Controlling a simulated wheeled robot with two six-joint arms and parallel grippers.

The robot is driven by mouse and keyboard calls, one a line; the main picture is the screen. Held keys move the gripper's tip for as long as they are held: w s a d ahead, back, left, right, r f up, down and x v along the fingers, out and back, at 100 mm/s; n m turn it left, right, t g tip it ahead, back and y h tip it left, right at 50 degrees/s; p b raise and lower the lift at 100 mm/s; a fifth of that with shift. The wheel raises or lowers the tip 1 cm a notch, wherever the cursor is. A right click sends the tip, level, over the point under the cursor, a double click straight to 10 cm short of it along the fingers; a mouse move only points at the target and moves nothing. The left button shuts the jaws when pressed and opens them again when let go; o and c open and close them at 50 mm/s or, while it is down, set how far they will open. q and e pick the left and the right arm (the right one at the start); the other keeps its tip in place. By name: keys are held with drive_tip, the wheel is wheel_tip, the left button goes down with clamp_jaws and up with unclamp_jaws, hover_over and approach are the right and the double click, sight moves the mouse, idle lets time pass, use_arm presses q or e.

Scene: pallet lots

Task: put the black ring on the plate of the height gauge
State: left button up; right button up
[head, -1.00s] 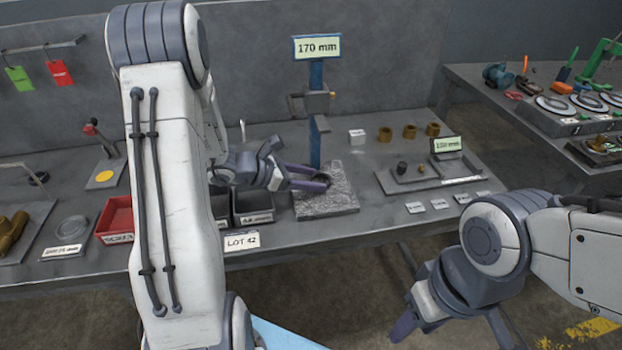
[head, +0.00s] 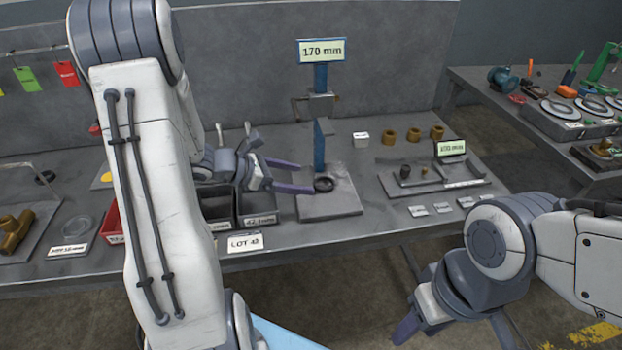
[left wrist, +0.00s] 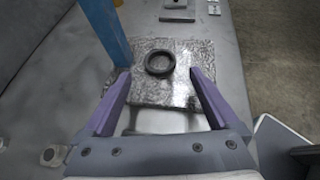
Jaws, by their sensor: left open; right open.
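The black ring (head: 323,184) lies flat on the grey plate (head: 336,205) of the height gauge (head: 319,118), close to the blue post. The left wrist view also shows the ring (left wrist: 160,64) on the plate (left wrist: 180,92), ahead of the fingertips. My left gripper (head: 309,177) is open, with its purple fingers just left of the ring and apart from it. In the left wrist view its fingertips (left wrist: 160,73) are spread wider than the ring. My right gripper (head: 448,334) is open and empty, low in front of the bench, with its fingers partly cut off.
A sign reading 170 mm (head: 321,50) tops the gauge. Dark bins (head: 257,211) and a red bin (head: 112,225) stand left of the plate. A tray (head: 435,180) with small parts and several brown rings (head: 414,135) are to the right. Bare bench lies between plate and tray.

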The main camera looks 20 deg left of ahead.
use_arm(q)
drive_tip(key=v, duration=0.6)
drive_tip(key=shift+s+a+r, duration=0.1)
drive_tip(key=shift+s+a, duration=0.05)
drive_tip(key=shift+a, duration=0.05)
drive_tip(key=d+m+g, duration=0.1)
drive_tip(key=d, duration=0.1)
drive_tip(key=d+m+g, duration=0.1)
drive_tip(key=d+m, duration=0.1)
drive_tip(key=d, duration=0.1)
drive_tip(key=s+d+m+g+h, duration=0.1)
drive_tip(key=d, duration=0.1)
drive_tip(key=shift+d+r+m, duration=0.3)
drive_tip(key=shift+d, duration=0.05)
drive_tip(key=s+d+m+g+y, duration=0.3)
drive_tip(key=s+d+m, duration=0.6)
drive_tip(key=m, duration=0.6)
drive_tip(key=s+d+r+m+g+y, duration=0.1)
drive_tip(key=s+d+m+g+y, duration=0.1)
drive_tip(key=s+d+m+y, duration=0.3)
drive_tip(key=s+d+m, duration=0.3)
drive_tip(key=s+m, duration=0.3)
drive_tip(key=m, duration=0.4)
drive_tip(key=shift+d+g, duration=0.35)
drive_tip(key=shift+g, duration=0.05)
drive_tip(key=shift+r, duration=0.15)
